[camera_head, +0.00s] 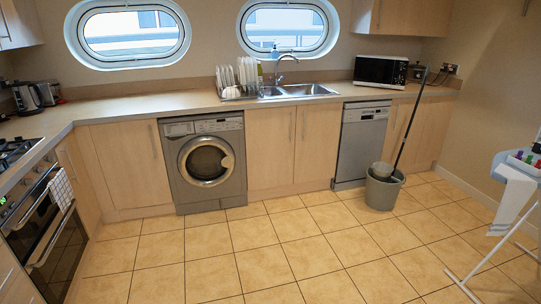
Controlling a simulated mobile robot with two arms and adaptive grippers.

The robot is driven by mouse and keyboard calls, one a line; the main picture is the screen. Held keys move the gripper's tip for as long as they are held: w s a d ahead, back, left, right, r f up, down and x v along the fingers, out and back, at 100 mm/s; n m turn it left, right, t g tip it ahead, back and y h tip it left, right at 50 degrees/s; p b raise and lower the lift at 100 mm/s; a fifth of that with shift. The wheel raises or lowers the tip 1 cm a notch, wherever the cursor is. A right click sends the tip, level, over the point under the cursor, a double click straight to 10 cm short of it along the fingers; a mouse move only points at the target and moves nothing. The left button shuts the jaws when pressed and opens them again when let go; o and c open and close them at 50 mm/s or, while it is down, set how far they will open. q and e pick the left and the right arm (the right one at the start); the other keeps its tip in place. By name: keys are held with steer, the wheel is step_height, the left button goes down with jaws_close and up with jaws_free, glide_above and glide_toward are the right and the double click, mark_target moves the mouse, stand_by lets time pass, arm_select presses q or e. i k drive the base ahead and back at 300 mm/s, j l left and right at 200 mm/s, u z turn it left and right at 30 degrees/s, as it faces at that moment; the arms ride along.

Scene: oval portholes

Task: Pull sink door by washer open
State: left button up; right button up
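The sink (300,90) is set in the counter at the back, under the right porthole. Below it are two light wood doors side by side. The left sink door (270,150), right beside the grey washer (204,162), is shut, with a vertical handle (290,126) near its right edge. The right sink door (317,146) is also shut, with its handle near its left edge. The washer's round door is shut. Neither of my grippers shows in the head view.
A grey mop bucket (383,187) with a mop stands in front of the dishwasher (360,143). An ironing board (515,190) stands at the right, an oven (45,238) at the left. The tiled floor (235,262) before the sink doors is clear.

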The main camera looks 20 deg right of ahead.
mark_target(269, 133)
steer(key=i+l+z, duration=0.15)
steer(key=i+l, duration=0.7)
steer(key=i, duration=0.15)
